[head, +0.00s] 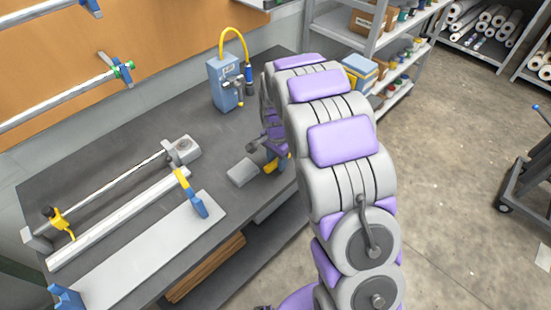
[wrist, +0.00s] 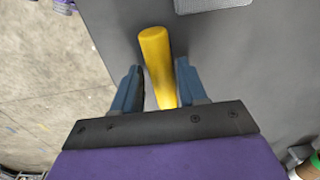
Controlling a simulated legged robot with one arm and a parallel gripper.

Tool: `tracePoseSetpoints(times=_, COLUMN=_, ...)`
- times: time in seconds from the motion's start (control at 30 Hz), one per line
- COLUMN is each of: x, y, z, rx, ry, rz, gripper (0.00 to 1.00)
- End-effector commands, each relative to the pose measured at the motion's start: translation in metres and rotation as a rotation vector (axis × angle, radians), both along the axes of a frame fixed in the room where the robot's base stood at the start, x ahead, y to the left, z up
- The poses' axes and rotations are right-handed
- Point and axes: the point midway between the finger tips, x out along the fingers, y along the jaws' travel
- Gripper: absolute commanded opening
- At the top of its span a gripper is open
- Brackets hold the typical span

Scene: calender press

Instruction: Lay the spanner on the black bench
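The black bench (head: 135,142) fills the left half of the head view. My gripper (head: 273,155) is at the bench's right end, low and partly hidden by my arm. In the wrist view, the blue fingers of my gripper (wrist: 158,82) stand on either side of a yellow rounded bar (wrist: 156,55), probably the spanner's handle. A narrow gap shows on its left; whether the fingers grip it is unclear. Yellow parts (head: 285,163) also show beside the fingers in the head view. The spanner's head cannot be made out for sure.
A small grey block (head: 243,172) lies just left of my gripper. A blue box with a yellow hose (head: 223,83) stands at the back. A long rail fixture (head: 120,215) and a pale plate (head: 150,250) occupy the left. Shelving (head: 395,75) stands behind my arm.

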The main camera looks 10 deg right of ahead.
Motion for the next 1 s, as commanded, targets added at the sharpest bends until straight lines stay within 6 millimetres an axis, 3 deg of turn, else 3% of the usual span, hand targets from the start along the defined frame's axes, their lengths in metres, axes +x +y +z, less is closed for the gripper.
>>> tracePoseSetpoints(times=0.2, x=0.000, y=0.001, z=0.000, rx=-0.001, ry=0.001, rz=0.000, gripper=0.61)
tracePoseSetpoints(times=0.57, x=0.000, y=0.002, z=0.010, rx=-0.002, ry=0.000, rz=0.000, gripper=0.61)
tracePoseSetpoints(times=1.0, x=0.002, y=-0.001, z=0.103, rx=0.000, ry=-0.002, rz=-0.002, gripper=0.61)
